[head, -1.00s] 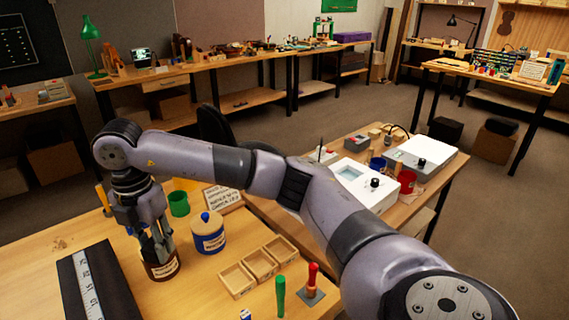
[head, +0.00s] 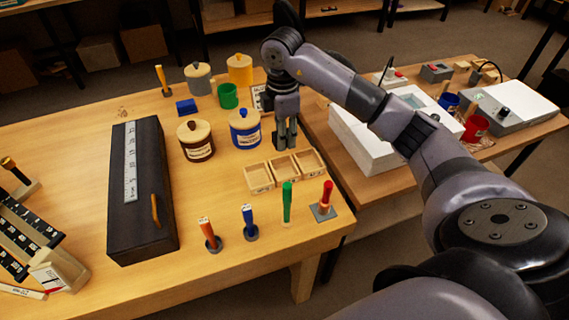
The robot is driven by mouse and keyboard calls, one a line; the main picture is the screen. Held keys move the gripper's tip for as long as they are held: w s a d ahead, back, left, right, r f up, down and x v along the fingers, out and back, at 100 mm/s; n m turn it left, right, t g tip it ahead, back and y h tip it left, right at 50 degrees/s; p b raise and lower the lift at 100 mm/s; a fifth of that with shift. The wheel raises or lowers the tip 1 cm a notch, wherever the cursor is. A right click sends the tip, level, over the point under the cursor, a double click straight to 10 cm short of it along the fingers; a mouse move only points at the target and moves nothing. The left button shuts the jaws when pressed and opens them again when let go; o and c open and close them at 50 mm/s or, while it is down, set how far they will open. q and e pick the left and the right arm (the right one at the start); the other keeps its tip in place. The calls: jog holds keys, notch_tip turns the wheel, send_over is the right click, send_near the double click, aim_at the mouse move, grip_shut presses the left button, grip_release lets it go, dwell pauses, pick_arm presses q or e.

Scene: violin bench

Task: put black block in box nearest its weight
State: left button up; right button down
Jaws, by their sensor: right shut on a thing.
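Three small open wooden boxes stand in a row near the table's right edge: a left box (head: 258,177), a middle box (head: 283,167) and a right box (head: 310,161). They look empty. Small labels on their fronts are too small to read. My right gripper (head: 287,138) points down just behind the boxes, right of the blue jar. It is shut on a small dark thing, apparently the black block (head: 279,142), mostly hidden by the fingers. My left gripper is not in view.
A blue jar (head: 244,129), a brown jar (head: 197,141) and a green cup (head: 228,96) stand left of the gripper. Upright green (head: 287,203) and red (head: 326,197) handled tools stand in front of the boxes. A long black case (head: 142,190) lies at left.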

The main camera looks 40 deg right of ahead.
send_over(284, 173)
notch_tip(284, 173, down, 6)
jog(key=shift+d+r, duration=0.1)
jog(key=shift+r, duration=0.05)
jog(key=shift+w+f, duration=0.1)
jog(key=shift+f, duration=0.45)
notch_tip(284, 173, down, 4)
jog(key=shift+f+p, duration=0.1)
jog(key=shift+p, duration=0.35)
jog(key=shift+f, duration=0.15)
jog(key=c, duration=1.5)
grip_release()
